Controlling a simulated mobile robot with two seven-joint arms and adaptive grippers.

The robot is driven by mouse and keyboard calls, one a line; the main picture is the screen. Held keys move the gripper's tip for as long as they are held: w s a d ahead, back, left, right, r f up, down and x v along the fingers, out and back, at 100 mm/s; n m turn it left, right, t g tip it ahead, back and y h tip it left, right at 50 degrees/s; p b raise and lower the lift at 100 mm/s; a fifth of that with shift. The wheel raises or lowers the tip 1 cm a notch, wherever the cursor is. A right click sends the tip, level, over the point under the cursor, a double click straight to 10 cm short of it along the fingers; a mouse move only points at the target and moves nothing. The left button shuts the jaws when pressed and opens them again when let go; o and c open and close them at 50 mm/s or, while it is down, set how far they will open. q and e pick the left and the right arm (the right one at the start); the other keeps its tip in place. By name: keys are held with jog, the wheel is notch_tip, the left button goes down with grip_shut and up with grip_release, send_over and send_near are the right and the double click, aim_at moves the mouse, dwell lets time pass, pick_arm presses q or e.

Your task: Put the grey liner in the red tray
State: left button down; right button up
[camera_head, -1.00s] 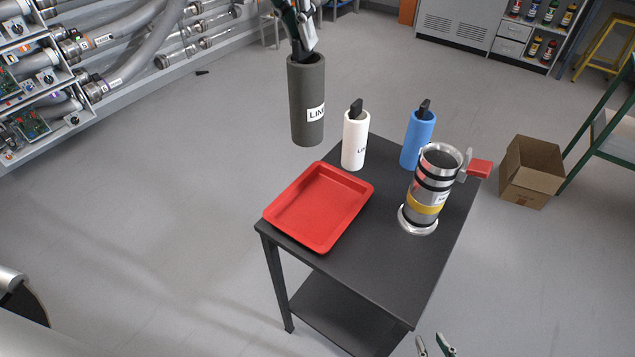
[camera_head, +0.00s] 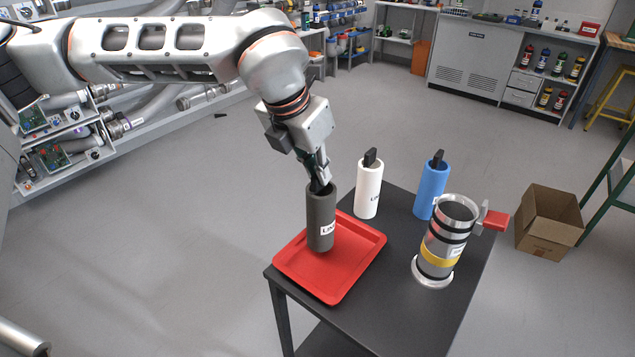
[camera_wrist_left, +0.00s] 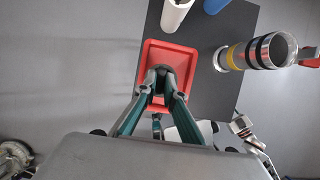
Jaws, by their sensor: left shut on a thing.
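The grey liner (camera_head: 320,213), a dark cylinder with a white label, is upright over the red tray (camera_head: 325,281). Its lower end is within the tray's outline; I cannot tell whether it touches the tray floor. My left gripper (camera_head: 320,182) is shut on the liner's top end from above. In the left wrist view, the fingers (camera_wrist_left: 160,88) meet over the dark top of the liner, with the red tray (camera_wrist_left: 184,60) beneath. My right gripper is outside the head view; a small metallic part at lower right in the wrist view may belong to it, too unclear to read.
On the dark table (camera_head: 375,310) stand a white cylinder (camera_head: 368,190), a blue cylinder (camera_head: 431,190) and a metal canister (camera_head: 443,245) with a yellow band and red handle, all right of the tray. A cardboard box (camera_head: 549,225) is on the floor at right.

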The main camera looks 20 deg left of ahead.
pick_arm(q)
jog(key=shift+f, duration=1.6)
jog(key=shift+f, duration=0.15)
jog(key=c, duration=2.1)
grip_release()
jog(key=shift+c, duration=0.2)
jog(key=shift+r, duration=0.35)
jog(key=v, duration=1.2)
jog(key=shift+f, duration=0.15)
